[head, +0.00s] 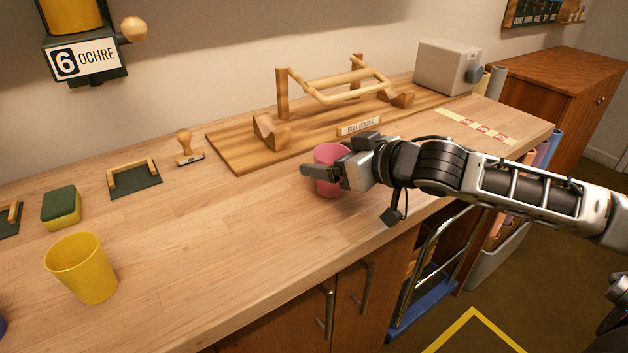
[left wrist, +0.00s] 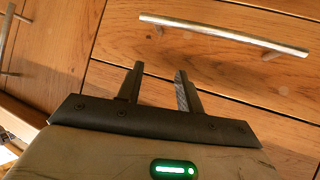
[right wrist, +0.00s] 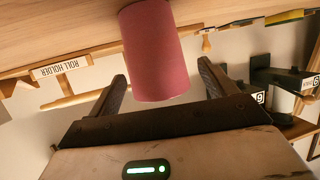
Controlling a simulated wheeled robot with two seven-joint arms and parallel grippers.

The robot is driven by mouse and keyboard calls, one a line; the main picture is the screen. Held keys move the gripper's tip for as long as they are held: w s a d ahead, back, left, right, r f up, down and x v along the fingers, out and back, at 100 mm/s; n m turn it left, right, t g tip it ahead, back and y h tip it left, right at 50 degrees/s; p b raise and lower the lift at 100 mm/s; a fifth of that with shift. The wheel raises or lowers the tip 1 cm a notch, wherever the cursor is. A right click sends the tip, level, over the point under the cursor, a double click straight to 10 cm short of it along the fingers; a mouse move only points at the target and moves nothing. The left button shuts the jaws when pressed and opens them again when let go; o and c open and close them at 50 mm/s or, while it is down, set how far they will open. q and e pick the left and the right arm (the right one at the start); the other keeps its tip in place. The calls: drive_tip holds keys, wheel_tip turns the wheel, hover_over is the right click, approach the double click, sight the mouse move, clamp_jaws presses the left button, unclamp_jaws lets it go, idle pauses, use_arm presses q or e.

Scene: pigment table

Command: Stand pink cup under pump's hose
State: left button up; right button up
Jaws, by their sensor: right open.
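The pink cup (head: 328,168) stands upright on the wooden worktop, in front of the roll holder. My right gripper (head: 325,172) is at the cup, and its fingers and wrist partly hide it in the head view. In the right wrist view the pink cup (right wrist: 152,50) shows between the two spread, open fingers (right wrist: 162,88), with a gap on each side. A pump (head: 85,45) with a "6 OCHRE" sign hangs on the wall at upper left; its hose is not clear. My left gripper (left wrist: 157,88) is open and empty, facing wooden drawer fronts.
A yellow cup (head: 81,267) stands at the front left. A green and yellow sponge (head: 61,207), a dark pad with a wooden handle (head: 134,180) and a stamp (head: 187,148) line the back. The wooden roll holder (head: 228,147) fills the back middle. The front middle worktop is clear.

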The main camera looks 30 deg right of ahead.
drive_tip(key=shift+w+a+f, duration=0.1)
drive_tip(key=shift+w+f, duration=0.15)
drive_tip(key=shift+w, duration=0.2)
drive_tip(key=shift+r, duration=0.1)
drive_tip(key=shift+s, duration=0.1)
drive_tip(key=c, duration=1.1)
drive_tip(key=shift+r, duration=0.2)
drive_tip(key=shift+c, duration=0.2)
